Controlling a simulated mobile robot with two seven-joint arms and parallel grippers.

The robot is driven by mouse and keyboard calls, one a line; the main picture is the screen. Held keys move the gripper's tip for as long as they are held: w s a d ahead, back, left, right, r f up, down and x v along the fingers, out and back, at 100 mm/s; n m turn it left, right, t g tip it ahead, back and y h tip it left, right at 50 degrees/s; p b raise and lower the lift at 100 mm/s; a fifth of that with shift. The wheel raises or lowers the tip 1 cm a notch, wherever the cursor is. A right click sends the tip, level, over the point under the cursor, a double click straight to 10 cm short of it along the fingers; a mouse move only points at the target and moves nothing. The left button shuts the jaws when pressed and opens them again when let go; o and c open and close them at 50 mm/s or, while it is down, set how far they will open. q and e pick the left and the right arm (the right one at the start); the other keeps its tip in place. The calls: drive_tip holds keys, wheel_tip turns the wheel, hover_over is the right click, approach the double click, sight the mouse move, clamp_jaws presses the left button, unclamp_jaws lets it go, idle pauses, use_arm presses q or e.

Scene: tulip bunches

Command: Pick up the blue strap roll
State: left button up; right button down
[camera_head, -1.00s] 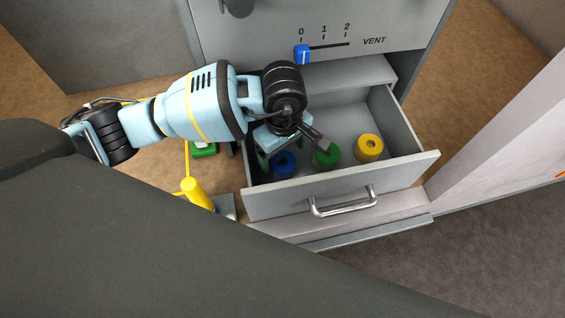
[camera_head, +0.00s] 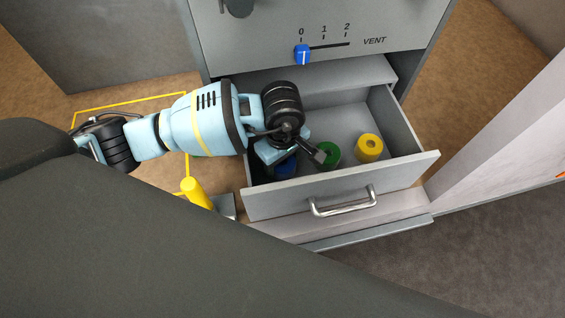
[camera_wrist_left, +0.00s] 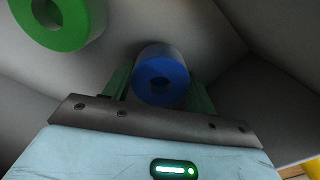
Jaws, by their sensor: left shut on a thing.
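The blue strap roll (camera_head: 288,168) is in the left end of the open drawer (camera_head: 358,187), partly hidden by my left gripper (camera_head: 274,170). In the left wrist view, the blue roll (camera_wrist_left: 161,72) sits between the two green fingers of my left gripper (camera_wrist_left: 160,86), which is shut on it. My right gripper is not in view.
A green roll (camera_head: 328,155) stands close to the right of my gripper, and a yellow roll (camera_head: 369,148) stands further right. Drawer walls enclose them, with a metal handle (camera_head: 343,203) in front. A yellow post (camera_head: 194,192) stands left of the drawer.

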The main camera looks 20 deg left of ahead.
use_arm(q)
drive_tip(key=shift+r, duration=5.05)
